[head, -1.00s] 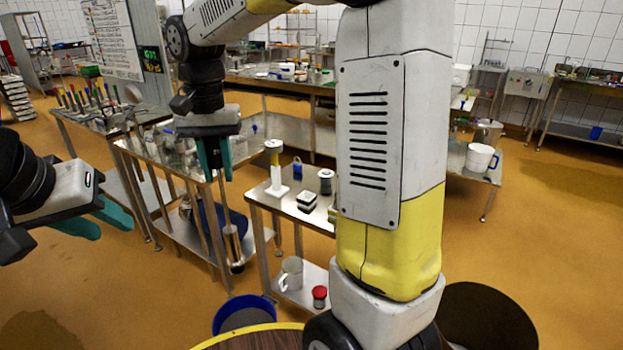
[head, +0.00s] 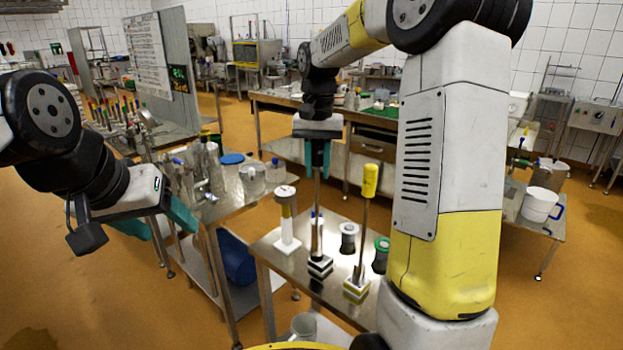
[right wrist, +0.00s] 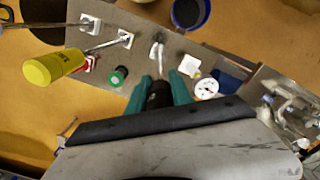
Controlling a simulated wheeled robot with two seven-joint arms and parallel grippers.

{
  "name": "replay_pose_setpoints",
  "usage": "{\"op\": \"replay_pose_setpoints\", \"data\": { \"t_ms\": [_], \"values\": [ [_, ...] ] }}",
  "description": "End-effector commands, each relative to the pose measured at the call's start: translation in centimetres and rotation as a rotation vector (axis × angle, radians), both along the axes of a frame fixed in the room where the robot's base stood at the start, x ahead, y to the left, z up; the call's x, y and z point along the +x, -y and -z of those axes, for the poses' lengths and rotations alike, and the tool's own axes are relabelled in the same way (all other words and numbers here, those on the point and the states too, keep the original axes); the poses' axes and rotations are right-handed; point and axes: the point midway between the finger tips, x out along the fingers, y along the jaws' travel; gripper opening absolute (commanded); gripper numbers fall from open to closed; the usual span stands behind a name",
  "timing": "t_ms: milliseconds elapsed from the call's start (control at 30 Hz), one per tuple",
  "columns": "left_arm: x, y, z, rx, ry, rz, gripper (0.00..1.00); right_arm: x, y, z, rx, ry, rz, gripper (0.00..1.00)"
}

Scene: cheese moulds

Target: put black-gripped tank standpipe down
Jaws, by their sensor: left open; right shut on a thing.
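The black-gripped standpipe hangs upright from my right gripper (head: 318,158), which is shut on its black grip (right wrist: 158,95). Its pipe (head: 317,215) reaches down to a small black-and-white block (head: 320,266) on the steel table (head: 285,262). I cannot tell whether the lower end rests in the block or hangs in front of it. In the right wrist view the pipe (right wrist: 158,52) runs away from the fingers. My left gripper (head: 155,225) is open and empty at the left, away from the table.
A yellow-gripped standpipe (head: 370,182) stands in a similar block (head: 356,288) just to the right. A white stand (head: 286,222) is at the left, a grey spool-shaped piece (head: 348,238) and a green-topped one (head: 381,255) behind. A second table (head: 225,207) with metal vessels adjoins at left.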

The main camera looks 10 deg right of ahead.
Motion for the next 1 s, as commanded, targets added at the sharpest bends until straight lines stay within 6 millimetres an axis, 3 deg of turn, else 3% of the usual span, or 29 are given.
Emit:
{"op": "replay_pose_setpoints", "data": {
  "t_ms": [100, 267, 500, 867, 900, 1000],
  "values": [
    [0.0, 0.0, 0.0, 0.000, 0.000, 0.000, 0.62, 0.9, 1.2, 0.1, 0.000, 0.001, 0.001, 0.00],
    [0.0, 0.0, 0.0, 0.000, 0.000, 0.000, 0.62, 1.1, 1.6, 0.7, -0.001, -0.001, 0.000, 0.00],
    [0.0, 0.0, 0.0, 0.000, -0.001, 0.000, 0.62, 1.1, 1.5, 3.7, 0.000, -0.002, -0.002, 0.00],
    [0.0, 0.0, 0.0, 0.000, -0.001, 0.000, 0.62, 1.1, 1.5, 4.0, 0.000, 0.000, -0.001, 0.00],
    [0.0, 0.0, 0.0, 0.000, -0.001, 0.000, 0.62, 1.1, 1.5, 4.0, 0.000, 0.000, -0.001, 0.34],
    [0.0, 0.0, 0.0, 0.000, -0.001, 0.000, 0.62, 1.1, 1.5, 4.0, 0.000, 0.000, -0.001, 0.47]
  ]
}}
